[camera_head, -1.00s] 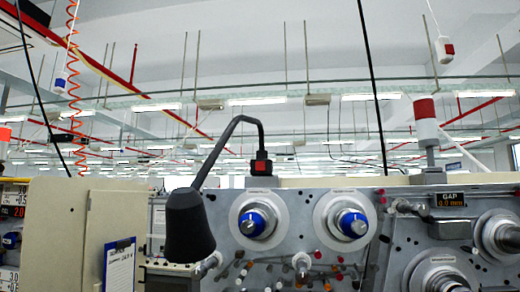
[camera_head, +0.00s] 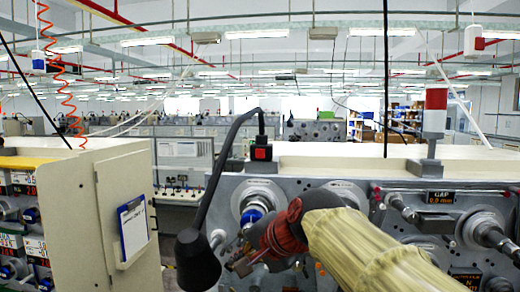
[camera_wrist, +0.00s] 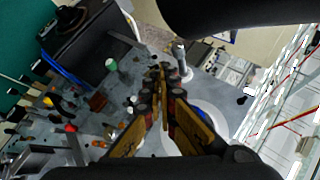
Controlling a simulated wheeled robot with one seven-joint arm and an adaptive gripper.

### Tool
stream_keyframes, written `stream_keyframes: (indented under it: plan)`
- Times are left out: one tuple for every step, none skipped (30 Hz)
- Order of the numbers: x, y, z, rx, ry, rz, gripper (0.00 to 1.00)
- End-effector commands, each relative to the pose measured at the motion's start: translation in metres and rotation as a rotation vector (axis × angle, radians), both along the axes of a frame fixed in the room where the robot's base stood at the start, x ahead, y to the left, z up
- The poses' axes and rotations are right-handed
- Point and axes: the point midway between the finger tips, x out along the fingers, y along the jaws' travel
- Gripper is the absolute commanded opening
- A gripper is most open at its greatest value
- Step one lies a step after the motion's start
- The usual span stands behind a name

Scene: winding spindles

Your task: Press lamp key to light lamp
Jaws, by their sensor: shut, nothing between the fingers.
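The lamp (camera_head: 198,262) is black, with a bent neck and a cone head hanging at the left front corner of the machine. I see no glow from it. At the foot of its neck, on the machine's top edge, a black block carries a red square (camera_head: 261,153), which looks like the lamp key. My gripper (camera_head: 238,263) is shut and empty in front of the machine panel, right of the lamp head and well below the red square. In the wrist view my gripper (camera_wrist: 161,72) shows its fingers together. A large dark shape (camera_wrist: 240,12), perhaps the lamp head, is close by.
The machine panel (camera_head: 340,182) carries spindles with blue hubs, partly behind my arm. A beige cabinet (camera_head: 110,225) with a clipboard (camera_head: 133,230) stands at left. A red-and-white beacon (camera_head: 435,112) rises at right. The space above the machine's top is mostly open.

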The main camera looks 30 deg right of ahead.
Motion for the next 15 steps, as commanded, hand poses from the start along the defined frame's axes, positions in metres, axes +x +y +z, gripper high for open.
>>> stream_keyframes:
  plan:
    - [0.010,-0.005,0.033,0.033,-0.012,-0.030,0.00]
    - [0.015,-0.008,0.046,0.058,-0.019,-0.049,0.00]
    - [0.023,-0.011,0.064,0.093,-0.030,-0.076,0.00]
    - [0.029,-0.014,0.078,0.122,-0.040,-0.098,0.00]
    - [0.036,-0.018,0.092,0.153,-0.050,-0.122,0.00]
    - [0.045,-0.024,0.109,0.196,-0.066,-0.155,0.00]
    - [0.052,-0.028,0.119,0.230,-0.077,-0.179,0.00]
    - [0.059,-0.032,0.129,0.265,-0.089,-0.203,0.00]
    - [0.069,-0.038,0.140,0.312,-0.104,-0.235,0.00]
    - [0.075,-0.043,0.148,0.347,-0.114,-0.258,0.00]
    - [0.081,-0.047,0.155,0.379,-0.124,-0.278,0.00]
    - [0.089,-0.052,0.163,0.420,-0.137,-0.304,0.00]
    - [0.094,-0.057,0.168,0.448,-0.146,-0.322,0.00]
    - [0.098,-0.060,0.174,0.473,-0.154,-0.336,0.00]
    - [0.102,-0.063,0.180,0.501,-0.165,-0.352,0.00]
